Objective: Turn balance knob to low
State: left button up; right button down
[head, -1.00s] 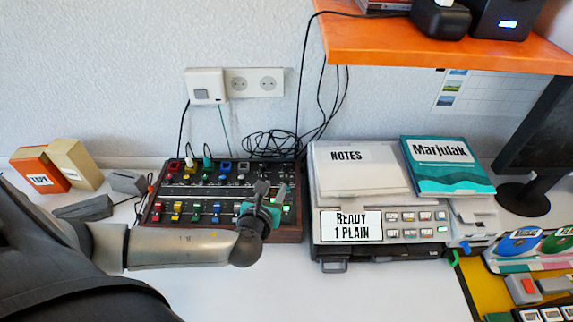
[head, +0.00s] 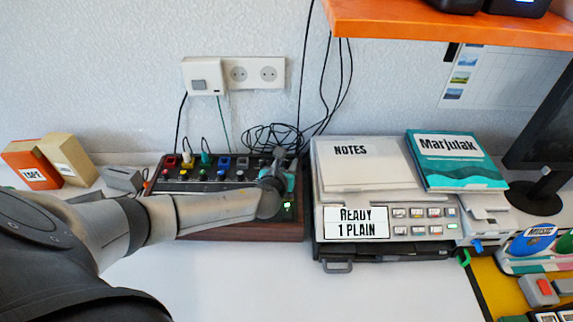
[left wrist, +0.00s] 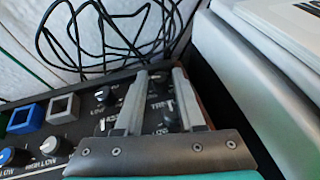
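The dark mixer (head: 240,231) with several knobs and coloured sockets stands on the white table. My left gripper (head: 279,155) is over the back right part of its panel. In the left wrist view its two grey fingers (left wrist: 158,85) are apart, with bare panel and part of a dark knob (left wrist: 170,118) showing between them. Another dark knob (left wrist: 106,95) is just left of the fingers. The lettering is partly covered; "LOW" can be read in places, but I cannot tell which knob is the balance knob. My right gripper is out of view.
A grey printer (head: 400,246) with papers stands close to the mixer's right. Black cables (head: 268,137) lie behind the mixer. An orange shelf (head: 450,35) overhangs at the upper right. The front table is clear.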

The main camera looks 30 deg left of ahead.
pick_arm(q)
grip_shut()
dwell(0.3)
jog(key=shift+w+d+r+n+g+y+p, duration=0.15)
jog(key=shift+n+g+y+p, duration=0.25)
jog(key=shift+n+y+p, duration=0.35)
jog(key=shift+n+g+y, duration=0.4)
jog(key=shift+n+y, duration=0.45)
